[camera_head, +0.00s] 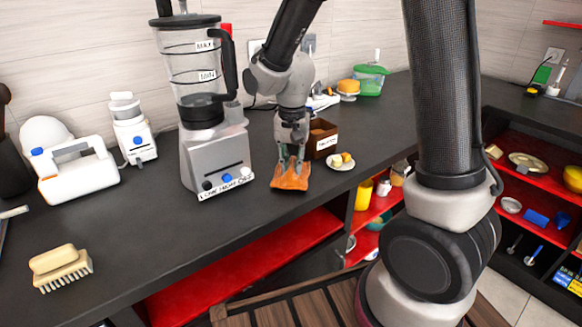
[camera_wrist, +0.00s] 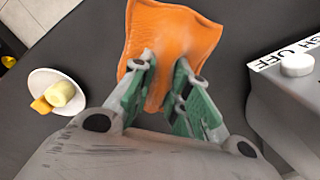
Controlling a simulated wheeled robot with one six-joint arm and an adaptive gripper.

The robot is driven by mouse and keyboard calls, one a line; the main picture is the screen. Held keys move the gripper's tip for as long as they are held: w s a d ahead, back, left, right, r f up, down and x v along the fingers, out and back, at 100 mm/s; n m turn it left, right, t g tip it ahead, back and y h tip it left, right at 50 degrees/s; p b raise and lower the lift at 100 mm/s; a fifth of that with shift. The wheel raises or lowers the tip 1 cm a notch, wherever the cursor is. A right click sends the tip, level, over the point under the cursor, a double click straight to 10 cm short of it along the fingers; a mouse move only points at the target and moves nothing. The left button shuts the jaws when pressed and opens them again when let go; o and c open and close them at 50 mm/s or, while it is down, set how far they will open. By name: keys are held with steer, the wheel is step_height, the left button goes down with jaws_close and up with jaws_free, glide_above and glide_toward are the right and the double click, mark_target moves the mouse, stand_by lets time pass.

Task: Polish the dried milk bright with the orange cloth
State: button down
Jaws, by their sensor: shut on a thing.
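The orange cloth (camera_head: 291,177) lies at the dark counter's front edge area, just right of the blender. My gripper (camera_head: 292,158) points down and is shut on the cloth. In the wrist view the cloth (camera_wrist: 172,35) spreads out beyond my gripper (camera_wrist: 165,75), pinched up between the green-padded fingers. It seems to touch the counter (camera_head: 160,222). I see no dried milk in either view; the cloth or my gripper may hide it.
The blender (camera_head: 215,150) stands close left of the cloth. A small plate with food (camera_head: 341,161) and a brown box (camera_head: 322,140) are close right. A brush (camera_head: 60,267) lies at the front left. The counter between brush and blender is clear.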

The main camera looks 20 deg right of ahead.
steer(key=shift+r, duration=3.6)
